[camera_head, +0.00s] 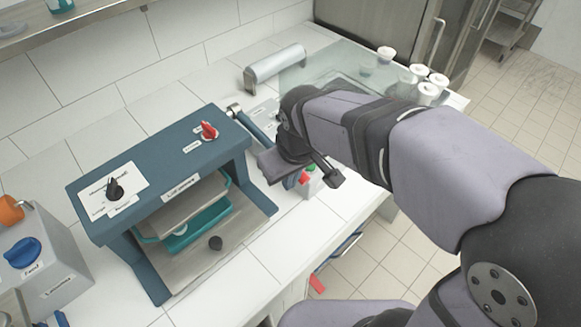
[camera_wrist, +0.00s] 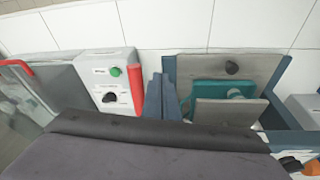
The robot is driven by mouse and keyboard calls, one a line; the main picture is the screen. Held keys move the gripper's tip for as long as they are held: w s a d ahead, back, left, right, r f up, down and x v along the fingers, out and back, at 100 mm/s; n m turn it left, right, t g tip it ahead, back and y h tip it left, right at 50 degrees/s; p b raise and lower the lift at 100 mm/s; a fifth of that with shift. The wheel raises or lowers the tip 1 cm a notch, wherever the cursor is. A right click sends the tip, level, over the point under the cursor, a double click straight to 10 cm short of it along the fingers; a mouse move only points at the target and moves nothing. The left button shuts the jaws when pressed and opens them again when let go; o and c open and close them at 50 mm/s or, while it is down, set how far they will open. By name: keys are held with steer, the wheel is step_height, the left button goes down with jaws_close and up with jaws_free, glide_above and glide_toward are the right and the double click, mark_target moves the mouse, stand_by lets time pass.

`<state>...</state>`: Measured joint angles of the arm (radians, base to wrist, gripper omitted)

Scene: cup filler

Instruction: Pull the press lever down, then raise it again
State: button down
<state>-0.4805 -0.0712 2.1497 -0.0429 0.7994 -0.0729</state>
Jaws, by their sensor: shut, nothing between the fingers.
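The blue press (camera_head: 165,165) stands on the white counter, with a black knob and a red switch on its top beam. A blue lever (camera_head: 258,131) with a silver end runs beside the press's right side, and its far part is hidden behind my gripper. My gripper (camera_head: 276,166) is shut and empty, close to the lever; I cannot tell whether they touch. The wrist view shows the press (camera_wrist: 228,90) with its grey plate and teal tray, and my gripper's dark body (camera_wrist: 150,145) fills the bottom.
A grey box (camera_wrist: 112,85) with a green button and red edge stands beside the press. A grey dispenser (camera_head: 40,265) is at the left. White cups (camera_head: 428,85) and a silver cylinder (camera_head: 275,66) stand at the back right. The counter's front edge is near.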

step_height(320, 180, up, 13)
steer(key=w+n+h, duration=0.1)
steer(key=w+n, duration=0.1)
steer(key=n, duration=1.8)
steer(key=shift+w, duration=0.25)
steer(key=p+x, duration=0.1)
steer(key=x, duration=0.6)
steer(key=p+x, duration=0.2)
steer(key=x, duration=0.5)
steer(key=shift+w+d+r, duration=0.1)
steer(key=shift+w, duration=0.1)
